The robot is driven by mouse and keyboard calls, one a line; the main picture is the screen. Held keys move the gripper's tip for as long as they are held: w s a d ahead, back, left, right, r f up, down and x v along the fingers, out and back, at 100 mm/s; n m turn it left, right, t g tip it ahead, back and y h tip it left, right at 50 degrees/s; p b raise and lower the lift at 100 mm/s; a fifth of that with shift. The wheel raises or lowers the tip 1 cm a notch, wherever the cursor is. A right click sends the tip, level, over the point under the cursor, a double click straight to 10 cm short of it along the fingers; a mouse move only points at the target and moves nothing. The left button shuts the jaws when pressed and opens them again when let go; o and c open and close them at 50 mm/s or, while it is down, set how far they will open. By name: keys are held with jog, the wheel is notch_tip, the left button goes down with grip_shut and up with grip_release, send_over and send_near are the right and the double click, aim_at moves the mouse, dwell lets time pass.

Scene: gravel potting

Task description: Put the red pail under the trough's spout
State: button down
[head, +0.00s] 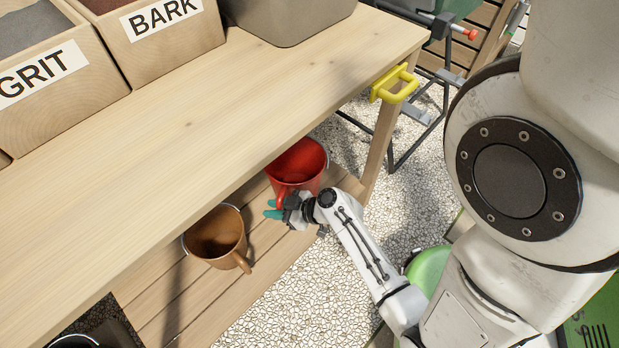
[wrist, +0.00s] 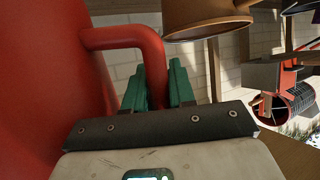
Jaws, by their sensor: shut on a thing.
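The red pail (head: 300,158) stands upright on the slatted lower shelf, partly under the bench top. My gripper (head: 273,209) reaches it from the front, low on its near side. In the wrist view the pail's red wall (wrist: 40,90) fills the left. Its side handle (wrist: 125,37) bends down between the teal fingers of my gripper (wrist: 157,88), which are shut on it. I cannot tell whether the pail is lifted off the shelf. I cannot make out the trough's spout in either view.
A brown pail (head: 215,238) stands left of the red one. The bench top (head: 230,120) overhangs the shelf (head: 255,265). A dark-legged stand (head: 440,85) is beyond. Pebbled floor (head: 290,315) in front is clear.

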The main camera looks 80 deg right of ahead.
jog(key=s+d, duration=0.6)
jog(key=s, duration=0.5)
jog(key=shift+m+h, duration=0.4)
jog(key=w+d+f, duration=0.1)
jog(key=w, duration=0.1)
jog(key=w+d+f+b, duration=0.1)
jog(key=w+d+f, duration=0.1)
jog(key=w+d+f+b, duration=0.1)
jog(key=w+d, duration=0.1)
jog(key=w, duration=0.1)
jog(key=shift+d+f, duration=0.25)
jog(key=shift+f, duration=0.1)
jog(key=w+d+f+b, duration=0.2)
jog(key=f, duration=0.1)
jog(key=w+d+f+b, duration=0.1)
jog(key=f, duration=0.1)
jog(key=shift+w+f, duration=0.25)
jog(key=shift+w, duration=0.05)
jog(key=shift+f+b, duration=1)
jog(key=shift+f, duration=0.6)
jog(key=c, duration=0.9)
grip_release()
jog(key=shift+f, duration=0.1)
jog(key=shift+c, duration=0.2)
